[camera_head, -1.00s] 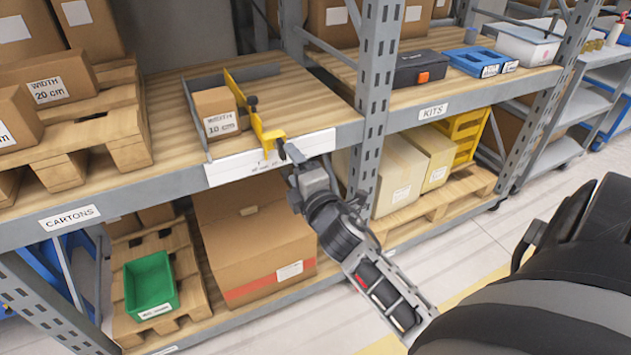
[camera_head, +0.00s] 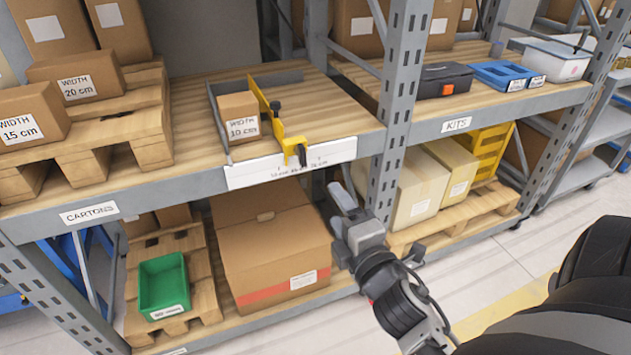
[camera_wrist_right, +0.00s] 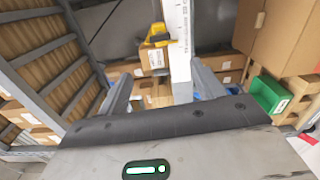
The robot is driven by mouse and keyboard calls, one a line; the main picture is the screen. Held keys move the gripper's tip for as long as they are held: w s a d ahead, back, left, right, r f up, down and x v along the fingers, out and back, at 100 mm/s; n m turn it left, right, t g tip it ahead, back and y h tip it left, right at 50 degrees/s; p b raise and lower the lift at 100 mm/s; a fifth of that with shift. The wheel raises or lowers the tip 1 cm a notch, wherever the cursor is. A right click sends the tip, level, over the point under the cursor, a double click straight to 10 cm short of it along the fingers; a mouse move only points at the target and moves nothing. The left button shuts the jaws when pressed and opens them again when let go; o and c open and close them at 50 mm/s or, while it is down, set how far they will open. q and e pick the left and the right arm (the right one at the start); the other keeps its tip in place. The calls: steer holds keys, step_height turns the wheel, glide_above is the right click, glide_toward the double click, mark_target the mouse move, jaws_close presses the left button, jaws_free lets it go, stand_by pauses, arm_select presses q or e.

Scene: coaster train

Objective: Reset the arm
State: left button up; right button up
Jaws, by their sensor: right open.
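My right gripper (camera_head: 341,192) is in front of the shelf, below and to the right of the yellow sliding stop (camera_head: 293,147) and apart from it. In the right wrist view its two fingers (camera_wrist_right: 163,88) stand apart with nothing held between them. The yellow stop also shows in the wrist view (camera_wrist_right: 159,37). A small carton labelled 10 cm (camera_head: 238,117) sits between the grey fence (camera_head: 219,132) and the yellow stop's long plate. A white scale strip (camera_head: 255,172) runs along the shelf's front edge. My left gripper is not in view.
Cartons labelled 15 cm (camera_head: 30,118) and 20 cm (camera_head: 77,77) rest on a pallet at left. A grey post (camera_head: 399,100) stands right of the scale. Below are a green bin (camera_head: 163,285) and a large carton (camera_head: 275,255). The aisle floor (camera_head: 500,255) at right is clear.

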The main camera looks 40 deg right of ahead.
steer(key=s+a+f+m+g+y, duration=0.3)
steer(key=s+a+f+m+y, duration=0.1)
steer(key=a+f+m, duration=0.3)
steer(key=s+a+f+m+g+y, duration=0.3)
steer(key=s+a+f+m, duration=0.1)
steer(key=a+f+m, duration=0.3)
steer(key=a, duration=0.2)
steer(key=shift+s+a+f+g+y, duration=0.2)
steer(key=shift+s+a+g+y, duration=0.1)
steer(key=shift+g+y, duration=0.1)
